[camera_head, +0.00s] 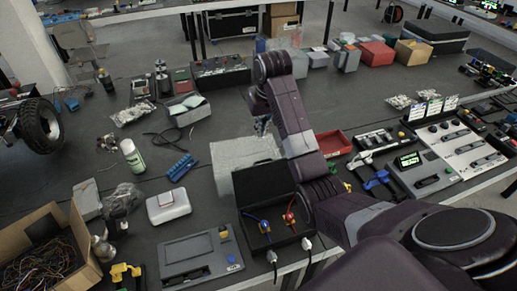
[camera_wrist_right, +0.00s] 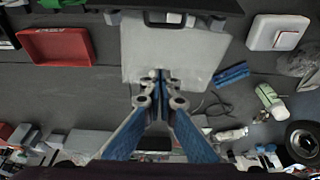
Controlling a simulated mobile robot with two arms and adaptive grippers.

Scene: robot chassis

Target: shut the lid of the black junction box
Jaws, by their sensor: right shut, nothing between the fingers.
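The black junction box (camera_head: 283,241) stands near the front of the table in the head view. Its lid (camera_head: 262,181) is open, standing up at the far side. Inside are a blue and a red connector with wires. In the wrist view only a dark edge of the lid with a handle (camera_wrist_right: 168,19) shows at the top. My right gripper (camera_head: 263,127) is beyond the lid, above the grey sheet (camera_head: 228,155) behind the box. In the wrist view its fingers (camera_wrist_right: 160,76) are closed together and empty, apart from the lid. My left gripper is not in view.
A red tray (camera_head: 334,143) lies right of the lid. A white box (camera_head: 168,206), a blue rack (camera_head: 181,167) and a green-labelled bottle (camera_head: 132,157) stand to the left. A grey panel (camera_head: 200,256) lies left of the junction box. My right arm passes close to the box's right side.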

